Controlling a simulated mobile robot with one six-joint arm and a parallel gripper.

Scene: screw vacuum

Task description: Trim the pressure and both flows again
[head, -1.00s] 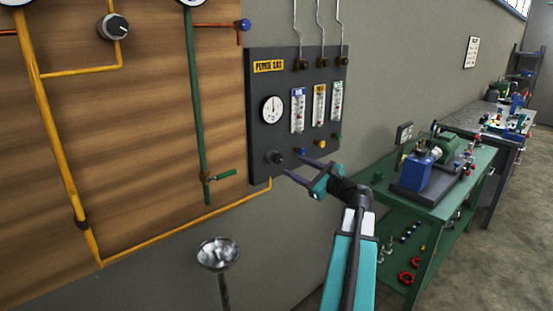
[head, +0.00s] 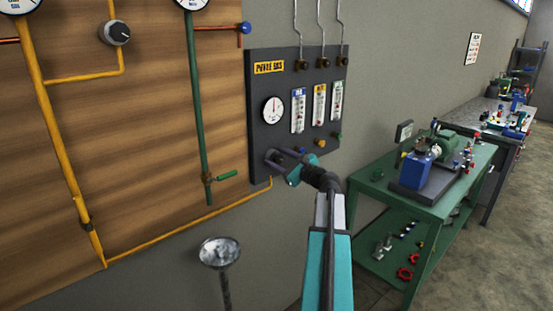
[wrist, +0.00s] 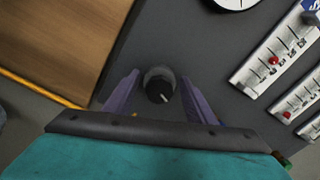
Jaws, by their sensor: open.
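The dark purge gas panel (head: 262,100) hangs on the wall with a round pressure gauge (head: 273,110) and three flow meters: blue-labelled (head: 298,111), yellow-labelled (head: 319,107) and green-labelled (head: 337,100). A black pressure knob (wrist: 159,89) with a white mark sits at the panel's lower left. My gripper (wrist: 158,85) is open, its two purple fingers either side of the knob; contact cannot be told. In the head view my gripper (head: 274,158) hides most of the knob. A yellow knob (head: 321,143) and a green knob (head: 338,135) show below the meters. The gauge is cut off in the wrist view.
A wooden board with yellow pipe (head: 58,137) and green pipe (head: 196,100) is left of the panel. A green valve handle (head: 227,175) sticks out there. A metal funnel (head: 219,251) stands below. A green bench (head: 459,171) with a pump is at right.

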